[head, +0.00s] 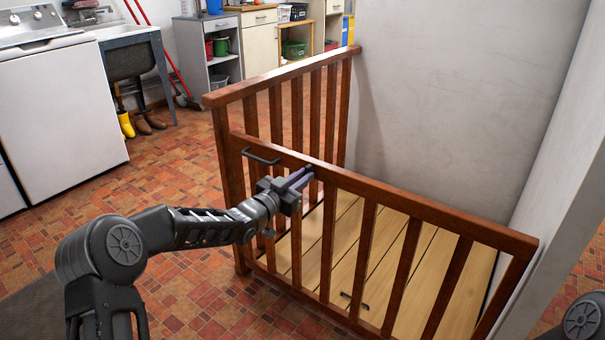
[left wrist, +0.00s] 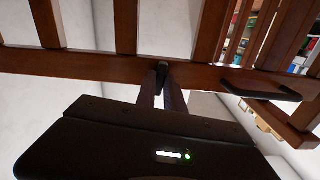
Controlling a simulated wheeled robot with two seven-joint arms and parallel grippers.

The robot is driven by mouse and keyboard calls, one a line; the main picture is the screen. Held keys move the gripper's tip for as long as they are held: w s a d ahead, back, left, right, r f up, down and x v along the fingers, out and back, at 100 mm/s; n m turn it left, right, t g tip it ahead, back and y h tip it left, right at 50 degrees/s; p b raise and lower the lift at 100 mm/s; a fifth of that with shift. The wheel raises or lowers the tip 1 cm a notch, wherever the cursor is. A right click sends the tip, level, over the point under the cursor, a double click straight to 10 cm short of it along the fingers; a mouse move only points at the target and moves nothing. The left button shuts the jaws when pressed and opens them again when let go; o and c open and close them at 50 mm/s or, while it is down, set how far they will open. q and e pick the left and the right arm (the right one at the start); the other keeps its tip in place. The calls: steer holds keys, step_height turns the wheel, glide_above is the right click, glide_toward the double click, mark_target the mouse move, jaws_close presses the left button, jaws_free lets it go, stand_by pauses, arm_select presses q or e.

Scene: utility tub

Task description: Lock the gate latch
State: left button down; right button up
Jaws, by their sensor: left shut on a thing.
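The brown wooden gate (head: 420,206) crosses the front of a plank-floored corner, its left end close to the railing's end post (head: 228,165). A black bar handle (head: 262,156) is on its upper rail near that end; it also shows in the left wrist view (left wrist: 262,91). My left gripper (head: 308,174) is at the upper rail, to the right of the handle. Its fingers are shut on a small dark piece at the rail, which looks like the gate latch (left wrist: 161,68); the fingers partly hide it. My right gripper is out of view.
A slatted railing (head: 290,72) runs back from the post to the grey wall (head: 440,90). A small black handle (head: 354,301) lies low behind the gate bars. A white washer (head: 60,105) and utility tub (head: 130,55) stand back left. Tiled floor left of the gate is clear.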

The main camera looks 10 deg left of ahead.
arm_select(q)
steer(key=shift+n, duration=0.7)
steer(key=c, duration=1.4)
jaws_free()
steer(key=shift+c, duration=0.2)
steer(key=shift+p, duration=0.3)
steer(key=p+v, duration=0.1)
steer(key=v, duration=0.6)
steer(key=shift+s, duration=0.35)
steer(key=shift+a+f, duration=0.15)
